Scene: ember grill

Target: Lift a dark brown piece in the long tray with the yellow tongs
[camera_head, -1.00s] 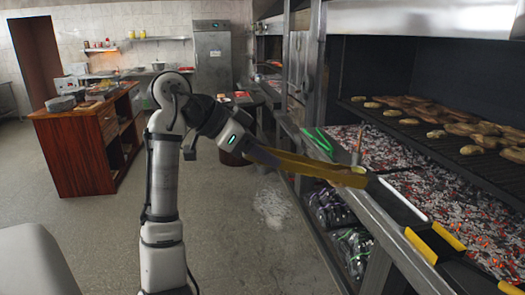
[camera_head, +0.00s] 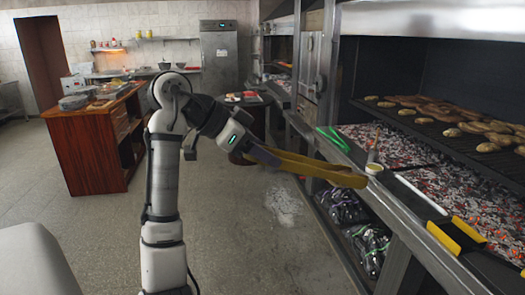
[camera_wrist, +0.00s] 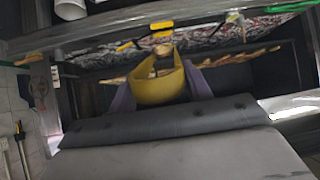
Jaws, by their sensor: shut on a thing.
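The yellow tongs (camera_head: 315,173) stick out to the right from my gripper (camera_head: 252,152) in the head view. My gripper is shut on their handle end. Their tips are in the air beside the grill's front ledge, with the floor behind them. In the wrist view the yellow tongs (camera_wrist: 160,88) sit between my purple-grey fingers (camera_wrist: 160,92); a brown patch shows within the yellow, and I cannot tell what it is. A dark tray-like thing with yellow parts (camera_head: 480,262) lies at the right end of the ledge. I cannot make out dark brown pieces in it.
Green tongs (camera_head: 333,139) and a small pale cup (camera_head: 374,168) are on the ledge. Glowing coals (camera_head: 400,148) lie behind it, under a rack (camera_head: 440,135) of tan food. Dark bags (camera_head: 343,207) fill the shelf below.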

